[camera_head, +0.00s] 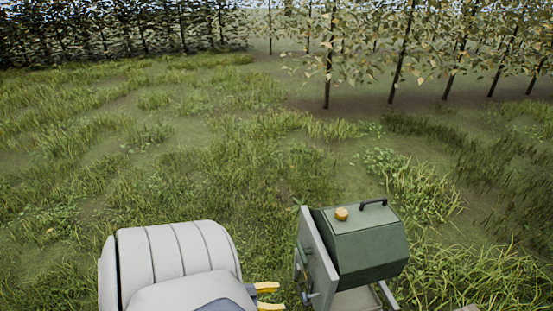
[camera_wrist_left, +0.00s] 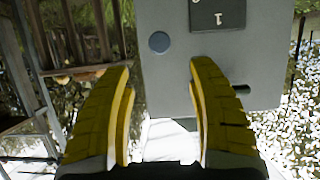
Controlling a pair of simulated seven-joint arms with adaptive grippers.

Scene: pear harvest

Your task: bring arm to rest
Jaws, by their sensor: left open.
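My left gripper (camera_head: 271,297) shows at the bottom of the head view as two yellow fingers, just left of a green machine (camera_head: 365,247). In the left wrist view the gripper (camera_wrist_left: 159,75) is open, with a wide gap between its yellow fingers and nothing held. Beyond the fingers is a grey panel (camera_wrist_left: 160,85) with a round blue-grey button (camera_wrist_left: 159,42) and a dark plate (camera_wrist_left: 217,14) bearing a mark. I cannot tell whether the fingers touch the panel. My right gripper is not in view.
The green machine has an orange knob (camera_head: 342,214) and a dark handle (camera_head: 374,203) on top. Open grass (camera_head: 200,160) lies ahead. Leafy trees (camera_head: 400,50) on thin trunks stand at the back right, and a dark row of trees (camera_head: 110,30) at the back left.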

